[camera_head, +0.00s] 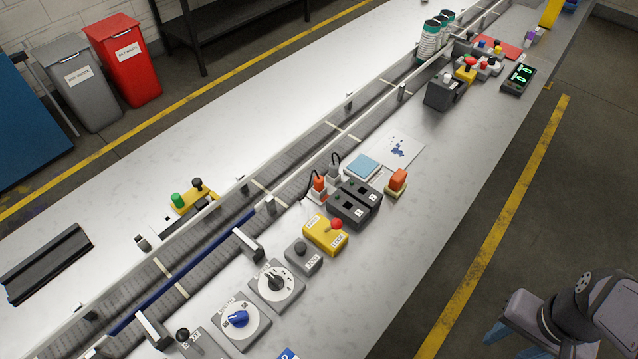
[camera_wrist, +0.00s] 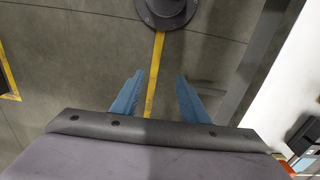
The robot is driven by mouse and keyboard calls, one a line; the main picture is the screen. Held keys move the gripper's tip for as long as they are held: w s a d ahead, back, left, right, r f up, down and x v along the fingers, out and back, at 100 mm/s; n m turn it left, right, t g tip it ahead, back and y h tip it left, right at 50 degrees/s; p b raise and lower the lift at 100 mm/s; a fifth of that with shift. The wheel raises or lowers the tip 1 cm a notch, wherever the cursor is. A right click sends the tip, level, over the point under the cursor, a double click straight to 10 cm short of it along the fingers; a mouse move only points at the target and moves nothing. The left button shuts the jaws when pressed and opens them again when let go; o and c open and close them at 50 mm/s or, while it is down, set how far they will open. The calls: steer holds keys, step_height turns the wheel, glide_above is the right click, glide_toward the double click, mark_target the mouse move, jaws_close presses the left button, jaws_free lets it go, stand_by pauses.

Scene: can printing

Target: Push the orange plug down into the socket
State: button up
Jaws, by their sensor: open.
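The orange plug (camera_head: 318,183) stands upright with a black cord on a small base beside the conveyor. A grey plug (camera_head: 334,170) stands next to it. Two dark grey socket boxes (camera_head: 350,208) sit side by side just right of the plugs, each with a dark opening on top. The orange plug is apart from these openings. My gripper (camera_wrist: 160,90) is open and empty, with blue fingers spread over bare floor in the wrist view. In the head view my gripper (camera_head: 505,340) is at the lower right, off the table and far from the plug.
A yellow box with a red button (camera_head: 325,233) stands in front of the sockets, and an orange block on a yellow base (camera_head: 397,181) to their right. The conveyor (camera_head: 215,232) runs behind. Dial boxes (camera_head: 276,285) line the front left. The table's right front is clear.

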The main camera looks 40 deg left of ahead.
steer(key=w+a+r+n+p, duration=0.2)
steer(key=w+a+r, duration=0.2)
steer(key=w+a, duration=0.6)
steer(key=w+a+r+n+p, duration=0.2)
steer(key=w+a+r, duration=0.3)
steer(key=a, duration=0.8)
steer(key=r+n+p, duration=0.1)
steer(key=n+p, duration=0.3)
steer(key=n, duration=0.1)
glide_above(319, 178)
steer(key=shift+s+a+r, duration=0.1)
steer(key=shift+s+a, duration=0.05)
steer(key=shift+a, duration=0.05)
steer(key=shift+f, duration=1.1)
steer(key=shift+d+f+p, duration=0.2)
steer(key=shift+f+p, duration=0.35)
steer(key=shift+f, duration=0.2)
steer(key=shift+f+p, duration=0.75)
steer(key=shift+f, duration=1.1)
steer(key=shift+d, duration=0.1)
jaws_close()
